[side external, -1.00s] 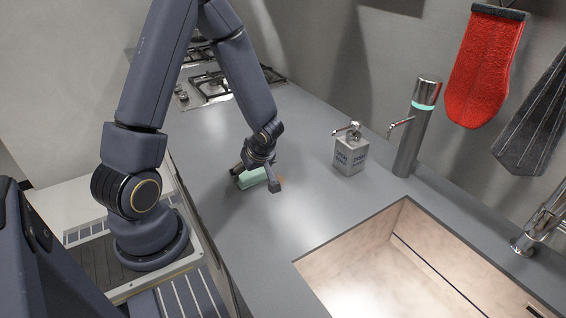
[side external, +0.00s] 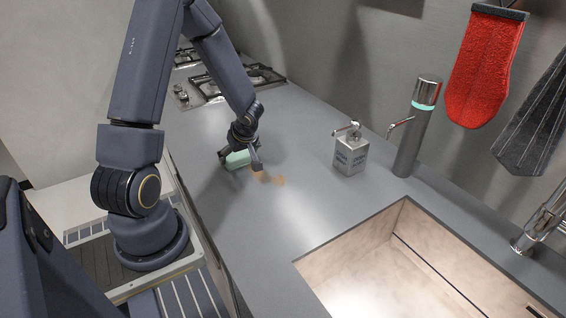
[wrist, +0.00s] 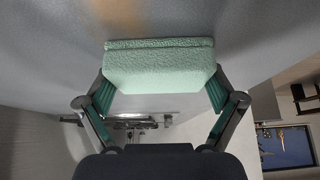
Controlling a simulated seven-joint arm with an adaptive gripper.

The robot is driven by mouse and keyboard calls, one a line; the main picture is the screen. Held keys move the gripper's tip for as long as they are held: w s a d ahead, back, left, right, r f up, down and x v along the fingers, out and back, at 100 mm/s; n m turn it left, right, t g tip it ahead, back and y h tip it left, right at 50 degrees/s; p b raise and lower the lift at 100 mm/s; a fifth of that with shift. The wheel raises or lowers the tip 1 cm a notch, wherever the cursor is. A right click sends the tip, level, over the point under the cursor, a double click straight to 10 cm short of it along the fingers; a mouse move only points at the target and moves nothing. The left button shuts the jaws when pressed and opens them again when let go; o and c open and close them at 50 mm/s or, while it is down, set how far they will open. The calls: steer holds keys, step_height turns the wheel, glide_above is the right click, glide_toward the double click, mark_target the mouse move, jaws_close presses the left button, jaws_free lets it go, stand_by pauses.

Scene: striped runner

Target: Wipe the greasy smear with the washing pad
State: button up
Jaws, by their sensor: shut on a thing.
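The washing pad (side external: 238,159) is a pale green block held at the counter surface. My gripper (side external: 240,158) is shut on it; the wrist view shows the pad (wrist: 160,72) between the two fingers (wrist: 160,90). The greasy smear (side external: 270,179) is an orange-brown patch on the grey counter, just right of and nearer the camera than the pad. In the wrist view, part of the smear (wrist: 118,14) shows as a blurred tan patch at the top, beyond the pad. I cannot tell whether the pad's underside touches the counter.
A soap dispenser (side external: 350,154) and a metal cylinder with a spout (side external: 415,128) stand to the right on the counter (side external: 255,225). The sink (side external: 400,270) opens at the front right. A gas hob (side external: 235,80) is at the back. The counter around the smear is clear.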

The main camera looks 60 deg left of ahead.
mark_target(290, 199)
steer(key=shift+w+d, duration=0.1)
steer(key=shift+w, duration=0.85)
steer(key=shift+w+d, duration=0.2)
steer(key=shift+d, duration=10.95)
steer(key=shift+w+d, duration=0.1)
steer(key=shift+d, duration=0.15)
steer(key=shift+w, duration=0.8)
steer(key=shift+w+a, duration=0.2)
steer(key=shift+w, duration=0.05)
steer(key=shift+a, duration=11.3)
step_height(290, 199, up, 8)
steer(key=shift+d, duration=0.15)
